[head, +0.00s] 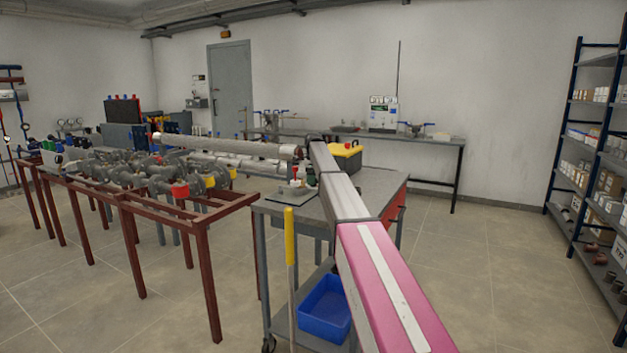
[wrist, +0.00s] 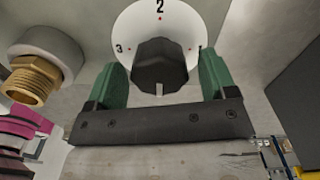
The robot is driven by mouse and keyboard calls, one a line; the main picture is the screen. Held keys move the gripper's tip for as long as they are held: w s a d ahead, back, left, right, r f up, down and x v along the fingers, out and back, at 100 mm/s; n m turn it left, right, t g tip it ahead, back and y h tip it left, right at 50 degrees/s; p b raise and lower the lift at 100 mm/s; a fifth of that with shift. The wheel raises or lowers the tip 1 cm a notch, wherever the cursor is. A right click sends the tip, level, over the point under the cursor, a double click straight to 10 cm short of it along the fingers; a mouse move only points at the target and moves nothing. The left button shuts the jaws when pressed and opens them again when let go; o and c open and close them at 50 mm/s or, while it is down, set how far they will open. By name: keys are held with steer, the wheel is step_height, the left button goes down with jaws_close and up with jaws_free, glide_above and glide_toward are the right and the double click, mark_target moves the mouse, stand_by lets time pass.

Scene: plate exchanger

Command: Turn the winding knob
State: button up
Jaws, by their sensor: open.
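The winding knob (wrist: 160,65) is a dark, faceted knob in the wrist view. It sits in front of a white round dial (wrist: 158,14) marked with numbers, of which 2 and 3 can be read, and red dots. My gripper (wrist: 160,72) has green fingers, one on each side of the knob. The fingers are open, and a gap shows between each finger and the knob. In the head view my arm reaches toward the grey cart, and I cannot make out the knob there.
A brass threaded fitting (wrist: 35,80) stands left of the gripper in the wrist view. A red-brown frame (head: 205,225) with pipes and valves stands left; open floor lies right.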

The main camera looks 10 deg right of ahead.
steer(key=c, duration=0.9)
steer(key=shift+c, duration=0.2)
